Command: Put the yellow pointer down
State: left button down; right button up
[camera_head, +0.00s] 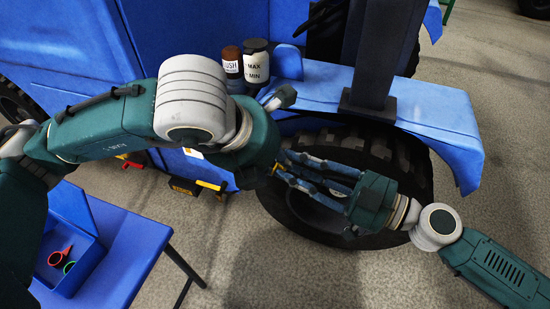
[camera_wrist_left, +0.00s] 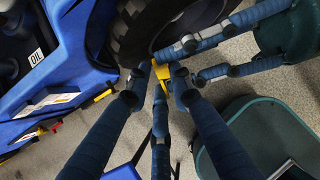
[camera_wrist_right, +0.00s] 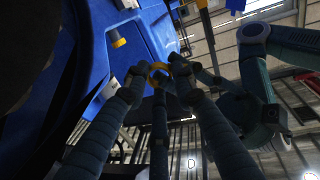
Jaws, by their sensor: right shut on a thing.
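The yellow pointer (camera_wrist_left: 163,72) is between the fingertips of my left gripper (camera_wrist_left: 157,84) in the left wrist view. It also shows at the fingertips of my right gripper (camera_wrist_right: 158,82) in the right wrist view. My right gripper (camera_head: 282,168) reaches in from the right in the head view and is shut on the pointer, in front of the big tyre. Both grippers meet at the pointer. In the head view my left wrist hides the left fingers and nearly all of the pointer. I cannot tell whether the left fingers are closed on it.
A blue vehicle with a black tyre (camera_head: 408,180) and blue fender (camera_head: 440,115) stands close behind. Two labelled containers, one dark-capped (camera_head: 256,65), stand by the fender. A blue table (camera_head: 135,240) at lower left bears an open blue box (camera_head: 88,262) with red and green items. Floor is clear at bottom centre.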

jog(key=o, duration=0.9)
jog(key=shift+s+d, duration=0.1)
